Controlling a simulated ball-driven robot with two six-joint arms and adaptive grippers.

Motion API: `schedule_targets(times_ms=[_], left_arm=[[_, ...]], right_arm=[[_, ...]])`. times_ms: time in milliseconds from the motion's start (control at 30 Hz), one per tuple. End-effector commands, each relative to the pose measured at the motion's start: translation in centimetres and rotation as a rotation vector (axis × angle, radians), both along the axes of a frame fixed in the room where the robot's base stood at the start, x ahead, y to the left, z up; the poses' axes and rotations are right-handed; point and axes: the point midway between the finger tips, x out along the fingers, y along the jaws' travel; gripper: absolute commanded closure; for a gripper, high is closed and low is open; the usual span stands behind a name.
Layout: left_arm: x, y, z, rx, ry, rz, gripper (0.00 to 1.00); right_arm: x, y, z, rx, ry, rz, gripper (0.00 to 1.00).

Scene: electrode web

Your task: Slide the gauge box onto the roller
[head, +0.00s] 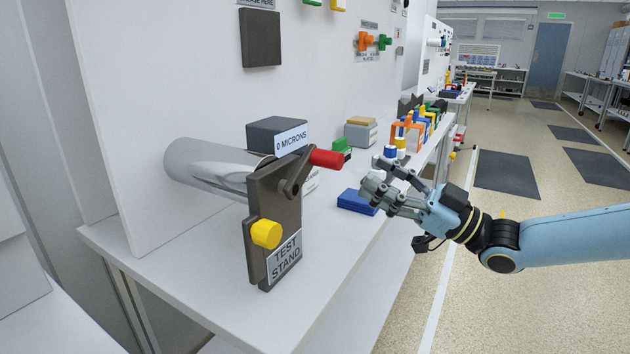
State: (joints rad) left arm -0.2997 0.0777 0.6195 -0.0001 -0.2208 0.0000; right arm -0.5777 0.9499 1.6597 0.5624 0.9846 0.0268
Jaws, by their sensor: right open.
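The gauge box (275,131) is a dark grey block with a label reading "0 MICRONS". It shows behind the top of the test stand, at the right end of the roller. The roller (207,167) is a shiny silver cylinder that sticks out from the white wall panel toward the dark test stand (275,220). I cannot tell whether the box touches the roller. My right gripper (374,179) is open and empty, to the right of the stand and apart from the gauge box and roller. My left gripper is out of view.
A lever with a red grip (327,158) and a yellow knob (266,234) stick out from the stand. A blue block (356,202) lies on the white bench (335,262) near my right gripper. Several coloured parts crowd the bench farther back. The bench front is clear.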

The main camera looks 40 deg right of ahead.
Motion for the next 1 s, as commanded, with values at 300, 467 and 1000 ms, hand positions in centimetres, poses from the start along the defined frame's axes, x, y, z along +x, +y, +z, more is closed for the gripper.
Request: schedule_targets(times_ms=[300,467,1000], left_arm=[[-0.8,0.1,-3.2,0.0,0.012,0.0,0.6],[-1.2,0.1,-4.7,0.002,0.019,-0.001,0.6],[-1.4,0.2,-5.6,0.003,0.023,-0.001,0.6]], right_arm=[[6.1,2.5,-0.2,0.003,-0.006,-0.001,0.47],[9.0,3.7,-0.2,0.003,-0.004,0.0,0.47],[11.4,4.6,0.6,0.0,0.001,-0.001,0.47]])
